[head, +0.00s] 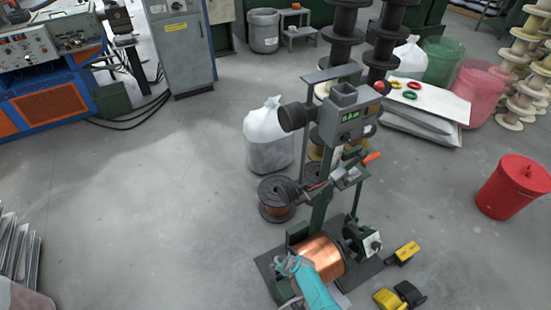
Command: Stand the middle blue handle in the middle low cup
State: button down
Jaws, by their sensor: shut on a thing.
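I cannot make out any blue handle or low cup in the head view. My gripper is not in view, so what it holds cannot be seen. The only blue-green loose thing is a crumpled teal and grey item (318,288), perhaps a glove or cloth, lying against a copper spool at the bottom edge.
A green and grey winding machine (347,124) stands on the floor at the centre, with a large copper spool (322,255) at its base. A white sack (265,127) and a smaller spool (274,210) are beside it. A red bin (517,192) stands right.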

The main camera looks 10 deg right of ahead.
jog(key=shift+f, duration=0.35)
jog(key=c, duration=0.8)
grip_release()
jog(key=shift+o, duration=0.2)
jog(key=shift+r, duration=0.1)
